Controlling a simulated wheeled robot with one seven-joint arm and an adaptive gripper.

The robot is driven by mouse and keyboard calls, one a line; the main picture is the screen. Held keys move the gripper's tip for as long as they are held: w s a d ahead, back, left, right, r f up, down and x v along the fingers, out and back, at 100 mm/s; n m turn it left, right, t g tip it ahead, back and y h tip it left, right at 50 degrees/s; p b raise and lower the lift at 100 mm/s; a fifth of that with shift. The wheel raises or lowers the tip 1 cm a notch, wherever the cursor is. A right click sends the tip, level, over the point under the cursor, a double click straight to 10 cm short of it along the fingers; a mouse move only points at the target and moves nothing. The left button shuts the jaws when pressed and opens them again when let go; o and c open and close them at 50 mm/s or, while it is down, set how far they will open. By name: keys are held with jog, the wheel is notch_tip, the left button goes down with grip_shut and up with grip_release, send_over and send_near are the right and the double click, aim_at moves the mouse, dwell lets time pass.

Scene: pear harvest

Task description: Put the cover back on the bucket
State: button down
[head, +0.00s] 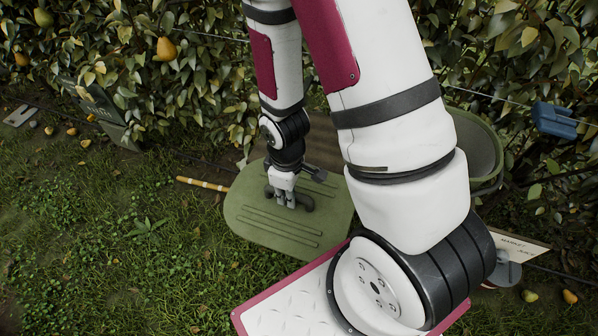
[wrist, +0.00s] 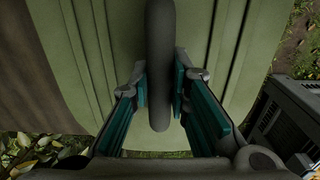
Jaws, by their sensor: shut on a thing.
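The cover is a flat green lid (head: 250,222) with ridges and a dark handle, seen left of my arm in the head view. It fills most of the wrist view (wrist: 215,60). My gripper (head: 287,205) is shut on the cover's handle (wrist: 160,40), with a teal-lined finger on either side of it in the wrist view (wrist: 160,95). The green bucket (head: 487,150) stands at the right by the hedge, partly hidden behind my arm. Its rim shows and its top looks open. I cannot tell whether the cover touches the ground.
A yellow-and-white striped stick (head: 203,184) lies left of the cover. A blue object (head: 555,119) hangs at the right hedge. A sign (head: 520,245) and fallen pears (head: 529,296) lie at lower right. Open grass spreads at left.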

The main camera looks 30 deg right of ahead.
aim_at(279, 227)
jog(key=s+a+p, duration=0.1)
jog(key=s+a, duration=0.1)
jog(key=s+a+p, duration=0.1)
jog(key=s+a, duration=0.1)
jog(key=shift+a+r+p, duration=0.15)
jog(key=shift+a+p, duration=0.1)
jog(key=shift+p, duration=0.05)
jog(key=shift+s+a, duration=0.2)
jog(key=shift+a, duration=0.3)
jog(key=w+r+m, duration=0.1)
jog(key=w, duration=0.3)
jog(key=w+d+r+m, duration=0.1)
jog(key=w, duration=0.3)
jog(key=w+d+r+m, duration=0.1)
jog(key=w+r+m, duration=0.1)
jog(key=w, duration=0.2)
jog(key=shift+w+d+r, duration=0.1)
jog(key=shift+w+d, duration=0.05)
jog(key=shift+w, duration=0.15)
jog(key=w+d+r+m, duration=0.3)
jog(key=w+r, duration=0.6)
jog(key=shift+m, duration=0.3)
